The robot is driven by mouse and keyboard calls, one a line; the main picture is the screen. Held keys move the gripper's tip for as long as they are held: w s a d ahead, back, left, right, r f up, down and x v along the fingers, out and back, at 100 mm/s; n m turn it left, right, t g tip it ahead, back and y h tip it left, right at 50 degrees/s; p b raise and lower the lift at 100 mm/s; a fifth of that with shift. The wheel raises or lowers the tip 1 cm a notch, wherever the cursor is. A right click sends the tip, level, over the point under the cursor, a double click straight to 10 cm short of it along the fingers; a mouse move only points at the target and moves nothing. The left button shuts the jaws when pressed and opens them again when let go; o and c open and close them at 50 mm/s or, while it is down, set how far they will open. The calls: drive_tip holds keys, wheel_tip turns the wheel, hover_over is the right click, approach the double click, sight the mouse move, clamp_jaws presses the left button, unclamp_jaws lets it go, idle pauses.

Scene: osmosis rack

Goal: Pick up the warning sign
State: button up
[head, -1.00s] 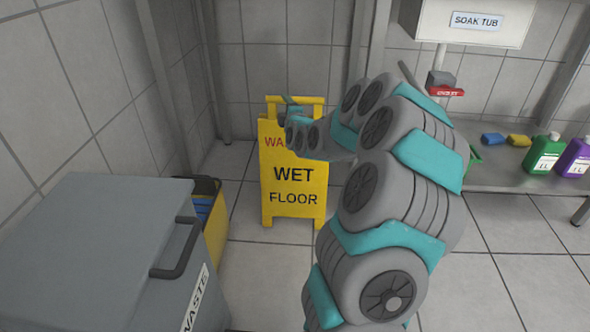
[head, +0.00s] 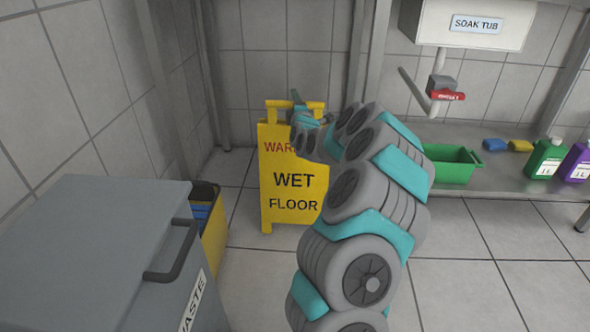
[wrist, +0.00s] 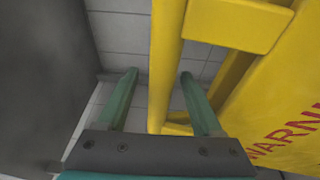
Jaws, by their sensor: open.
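The yellow warning sign (head: 293,180) stands upright on the floor, with "WET FLOOR" in black and red lettering above, partly hidden by my arm. My gripper (head: 296,98) is at the sign's top handle in the head view. In the wrist view my gripper (wrist: 159,74) is open, with one teal finger on each side of a yellow bar of the sign (wrist: 165,60). The bar runs between the fingers in the picture. I cannot tell whether either finger touches it. The sign's lettered panel lies to the right in the wrist view.
A grey waste bin (head: 90,250) stands at front left, beside a yellow container (head: 215,235). A metal shelf (head: 490,180) at right holds a green tray (head: 450,172) and bottles (head: 546,158). A soak tub (head: 470,30) hangs above. Floor in front of the shelf is clear.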

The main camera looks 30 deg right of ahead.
drive_tip(key=shift+x, duration=1.15)
drive_tip(key=shift+f, duration=0.1)
clamp_jaws()
idle(0.6)
